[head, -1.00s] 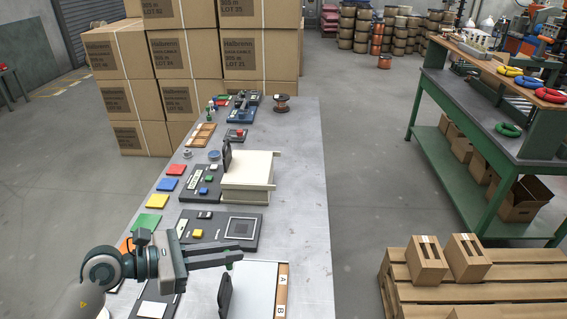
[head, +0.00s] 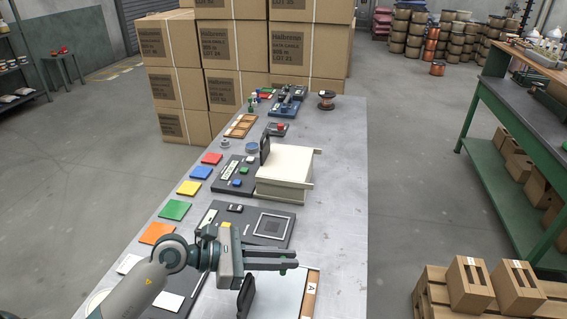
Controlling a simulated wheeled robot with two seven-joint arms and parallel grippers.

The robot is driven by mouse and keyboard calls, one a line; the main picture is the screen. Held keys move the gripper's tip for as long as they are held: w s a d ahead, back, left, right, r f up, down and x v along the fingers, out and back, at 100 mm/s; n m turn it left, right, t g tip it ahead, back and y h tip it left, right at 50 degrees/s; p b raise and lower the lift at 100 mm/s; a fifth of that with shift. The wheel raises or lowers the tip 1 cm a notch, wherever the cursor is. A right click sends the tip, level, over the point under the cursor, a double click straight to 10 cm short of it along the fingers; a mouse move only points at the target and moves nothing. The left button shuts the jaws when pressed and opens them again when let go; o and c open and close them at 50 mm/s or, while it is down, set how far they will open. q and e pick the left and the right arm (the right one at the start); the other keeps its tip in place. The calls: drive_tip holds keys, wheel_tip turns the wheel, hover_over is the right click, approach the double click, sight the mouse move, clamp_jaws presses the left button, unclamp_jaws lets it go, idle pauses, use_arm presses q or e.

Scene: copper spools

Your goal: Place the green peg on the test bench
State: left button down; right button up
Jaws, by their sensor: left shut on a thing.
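My left gripper (head: 290,258) is over the near part of the long grey bench (head: 335,210), beside a dark panel with a square frame (head: 272,226). A small green piece (head: 237,183) sits on the dark panel farther back, and a small green upright thing (head: 253,98) stands at the bench's far end. My right gripper is not in view.
A cream box (head: 288,178) stands mid-bench. Red (head: 212,158), blue (head: 201,173), yellow (head: 188,187), green (head: 175,210) and orange (head: 158,233) squares line the left edge. A copper spool (head: 326,99) stands far back. The bench's right strip is clear.

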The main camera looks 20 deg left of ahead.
use_arm(q)
drive_tip(key=shift+w+r+p, duration=0.2)
drive_tip(key=shift+w+p, duration=0.35)
drive_tip(key=w+d+r+n+t+y+p, duration=0.1)
drive_tip(key=w+d+n+p, duration=0.1)
drive_tip(key=w+p, duration=0.5)
drive_tip(key=w+d+n+t+y+p, duration=0.2)
drive_tip(key=w+d+p, duration=0.3)
drive_tip(key=w+p, duration=0.2)
drive_tip(key=shift+w+d+r+t+y+p, duration=0.2)
drive_tip(key=shift+w+r+t+y+p, duration=0.15)
drive_tip(key=shift+w, duration=0.7)
drive_tip(key=w+f+b, duration=0.2)
drive_tip(key=w, duration=0.1)
drive_tip(key=w+a+f+b, duration=0.1)
drive_tip(key=w+f+b, duration=0.1)
drive_tip(key=w+b, duration=0.1)
drive_tip(key=w+a+f+b, duration=0.1)
drive_tip(key=w+f+b, duration=0.1)
drive_tip(key=w, duration=0.2)
drive_tip(key=shift+w+a+f, duration=0.1)
drive_tip(key=shift+a+f, duration=0.15)
drive_tip(key=shift+f, duration=0.15)
drive_tip(key=shift+w+a+f+b, duration=0.1)
drive_tip(key=shift+w+a+b, duration=0.05)
drive_tip(key=shift+w+b, duration=0.55)
